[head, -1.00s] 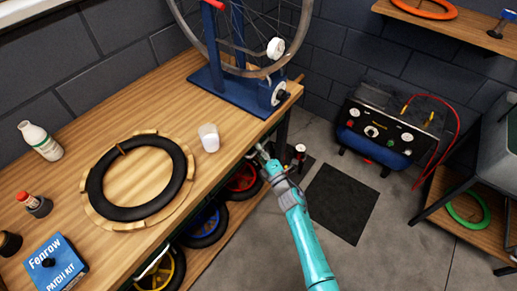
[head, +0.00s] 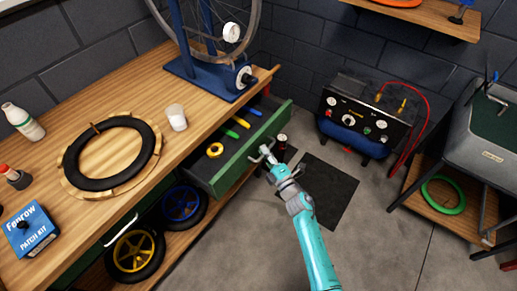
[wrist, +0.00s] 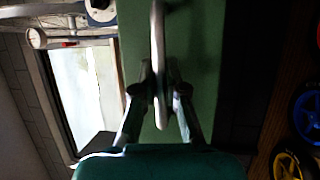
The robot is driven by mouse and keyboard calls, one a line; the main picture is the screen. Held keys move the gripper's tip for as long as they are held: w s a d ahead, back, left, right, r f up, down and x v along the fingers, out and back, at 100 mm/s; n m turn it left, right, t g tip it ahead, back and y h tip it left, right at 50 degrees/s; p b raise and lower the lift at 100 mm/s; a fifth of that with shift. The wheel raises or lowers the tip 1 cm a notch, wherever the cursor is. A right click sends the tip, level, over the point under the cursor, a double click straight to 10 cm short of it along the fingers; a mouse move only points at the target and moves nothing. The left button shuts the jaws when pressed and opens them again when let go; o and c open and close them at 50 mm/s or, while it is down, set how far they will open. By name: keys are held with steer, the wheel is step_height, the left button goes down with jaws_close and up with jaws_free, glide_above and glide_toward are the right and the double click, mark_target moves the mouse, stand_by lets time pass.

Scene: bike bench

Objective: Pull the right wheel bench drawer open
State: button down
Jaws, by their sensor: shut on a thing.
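The right wheel bench drawer (head: 240,157) is green and stands pulled out from under the wooden bench top. Inside it lie a yellow ring (head: 214,150) and several coloured-handled tools (head: 238,122). My gripper (head: 268,157) is at the drawer's front, shut on its pale bar handle. In the wrist view, the two fingers (wrist: 160,95) close on either side of the handle (wrist: 158,50), with the green drawer front (wrist: 205,70) behind it. The contact points are partly hidden by the fingers.
The bench top (head: 130,70) carries a tyre on a wooden ring (head: 70,180), a white cup (head: 177,119) and a blue wheel stand (head: 205,78). Small wheels (head: 136,252) sit on the shelf below. A compressor (head: 352,118) stands at the back.

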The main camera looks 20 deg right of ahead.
steer(key=s+d, duration=0.7)
steer(key=s, duration=0.2)
steer(key=shift+s, duration=0.35)
steer(key=c, duration=1.2)
jaws_free()
steer(key=v, duration=1.2)
